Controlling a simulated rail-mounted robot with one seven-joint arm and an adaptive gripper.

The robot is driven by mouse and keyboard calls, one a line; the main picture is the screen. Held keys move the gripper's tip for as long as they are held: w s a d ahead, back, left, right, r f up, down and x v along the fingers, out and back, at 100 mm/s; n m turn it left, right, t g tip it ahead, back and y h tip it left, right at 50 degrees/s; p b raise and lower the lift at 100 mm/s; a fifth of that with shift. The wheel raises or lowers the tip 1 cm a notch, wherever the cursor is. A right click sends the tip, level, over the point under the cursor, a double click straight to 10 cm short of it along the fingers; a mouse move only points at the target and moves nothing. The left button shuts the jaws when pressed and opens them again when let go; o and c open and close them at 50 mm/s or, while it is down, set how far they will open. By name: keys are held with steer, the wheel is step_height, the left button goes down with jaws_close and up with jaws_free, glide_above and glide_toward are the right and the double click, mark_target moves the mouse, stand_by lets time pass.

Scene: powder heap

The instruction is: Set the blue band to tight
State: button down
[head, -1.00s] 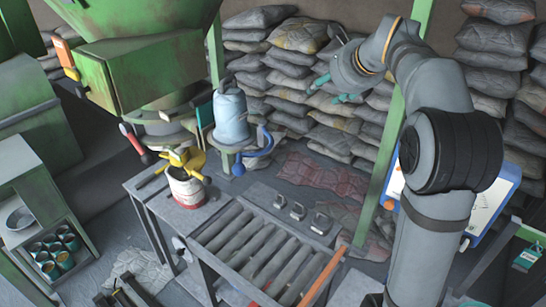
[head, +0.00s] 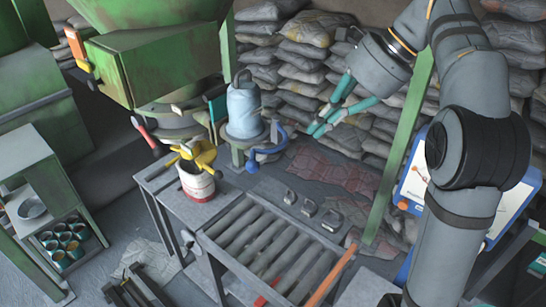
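A blue curved handle (head: 270,146) sits beside a grey ring-shaped fitting at the foot of a light blue cylinder (head: 244,108); it is the bluest part there, and I take it for the blue band. Its setting cannot be read from this view. My gripper (head: 315,130) hangs to the right of the blue handle, apart from it. Its teal fingers point down and left, with a gap between them and nothing held.
A green hopper (head: 170,65) stands at the left, with a red lever (head: 146,131) below it. A red and white bucket (head: 197,184) with a yellow clamp stands on the table. A roller conveyor (head: 262,245) lies in front. Stacked sacks (head: 300,75) stand behind.

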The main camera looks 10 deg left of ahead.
steer(key=a+r+b+x, duration=0.1)
steer(key=b+x, duration=0.1)
steer(key=x, duration=1.1)
steer(key=shift+a, duration=0.45)
steer(key=shift+a+f, duration=0.1)
steer(key=shift+a, duration=0.05)
